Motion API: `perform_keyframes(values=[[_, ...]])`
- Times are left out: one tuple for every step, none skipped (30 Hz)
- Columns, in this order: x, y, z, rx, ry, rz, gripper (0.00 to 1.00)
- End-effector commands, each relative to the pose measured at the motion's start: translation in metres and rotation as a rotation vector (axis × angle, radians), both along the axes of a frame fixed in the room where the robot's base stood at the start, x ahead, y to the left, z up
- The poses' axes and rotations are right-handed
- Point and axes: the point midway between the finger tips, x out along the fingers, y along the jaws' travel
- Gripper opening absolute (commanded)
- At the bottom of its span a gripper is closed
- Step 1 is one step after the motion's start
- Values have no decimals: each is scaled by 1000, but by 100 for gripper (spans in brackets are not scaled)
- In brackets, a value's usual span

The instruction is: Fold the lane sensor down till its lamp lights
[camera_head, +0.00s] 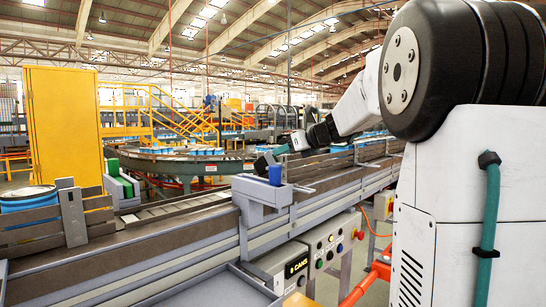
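A small dark-blue block (275,175) stands upright on a grey bracket (250,191) at the near side of the conveyor; it may be the lane sensor, but I cannot be sure. No lit lamp is discernible on it. My gripper (268,160) is at the end of my white arm, just above and behind the block in the picture.
The conveyor (160,246) runs from lower left to upper right. A control box (325,246) with buttons and a "CANS" display is below the bracket. A yellow cabinet (63,125) stands behind.

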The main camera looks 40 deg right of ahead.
Motion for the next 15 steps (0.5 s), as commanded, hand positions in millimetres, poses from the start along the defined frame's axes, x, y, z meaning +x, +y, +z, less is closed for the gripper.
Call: perform_keyframes(values=[[8, 2, -4, 2, 2, 3, 40], [13, 3, -6, 2, 2, 3, 40], [19, 4, -9, 2, 2, 2, 40], [24, 5, -10, 1, 2, 4, 40], [28, 5, -12, 2, 3, 3, 40], [34, 6, -15, 2, 3, 2, 40], [38, 7, -17, 2, 3, 2, 40], [41, 7, -18, 2, 3, 2, 40], [46, 8, -20, 2, 2, 2, 40], [49, 8, -21, 2, 2, 1, 40], [51, 8, -22, 2, 2, 1, 40], [54, 9, -23, 2, 2, 0, 40], [55, 9, -23, 2, 2, 0, 40], [56, 10, -24, 1, 2, 1, 40], [57, 10, -24, 1, 2, 1, 40]])
